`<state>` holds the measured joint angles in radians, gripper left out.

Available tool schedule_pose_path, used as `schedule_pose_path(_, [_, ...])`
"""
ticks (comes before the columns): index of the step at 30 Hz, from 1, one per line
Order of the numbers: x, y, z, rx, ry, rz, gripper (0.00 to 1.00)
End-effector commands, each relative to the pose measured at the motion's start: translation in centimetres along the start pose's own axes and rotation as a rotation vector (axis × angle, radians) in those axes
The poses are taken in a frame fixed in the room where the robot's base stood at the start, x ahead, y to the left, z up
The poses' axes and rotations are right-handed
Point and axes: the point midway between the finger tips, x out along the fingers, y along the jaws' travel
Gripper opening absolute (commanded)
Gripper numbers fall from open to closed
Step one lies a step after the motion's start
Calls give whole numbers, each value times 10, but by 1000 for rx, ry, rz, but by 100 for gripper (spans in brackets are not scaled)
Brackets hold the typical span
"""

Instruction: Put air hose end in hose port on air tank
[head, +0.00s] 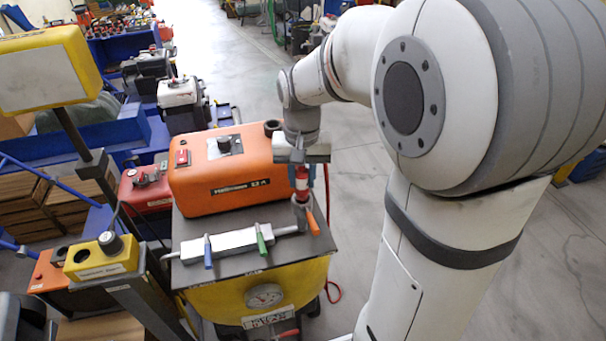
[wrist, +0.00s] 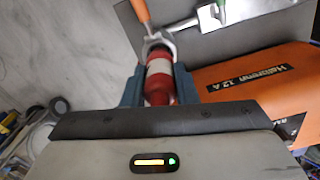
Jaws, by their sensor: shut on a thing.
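My gripper (head: 302,178) is shut on the red air hose end (head: 301,172), which has a pale band. In the wrist view the hose end (wrist: 159,82) lies between two blue fingers. It points at the metal hose port (head: 301,203), beside an orange valve handle (head: 313,222) at the right corner of the air tank's top plate. In the wrist view the hose end's tip meets the port (wrist: 158,46) or overlaps it; I cannot tell whether it is seated. The yellow air tank (head: 222,298) has a round gauge on its front.
An orange box (head: 215,185) stands on the plate, left of my gripper. A silver bar with blue and green handles (head: 232,243) lies in front of it. A yellow button box (head: 101,257) stands at the left. The floor behind is open.

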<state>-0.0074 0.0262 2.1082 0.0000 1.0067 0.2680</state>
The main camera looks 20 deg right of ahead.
Motion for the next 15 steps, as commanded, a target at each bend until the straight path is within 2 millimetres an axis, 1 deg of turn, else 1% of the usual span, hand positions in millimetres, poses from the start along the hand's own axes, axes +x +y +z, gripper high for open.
schedule_pose_path(15, [14, 0, 0, 1, 0, 0, 2])
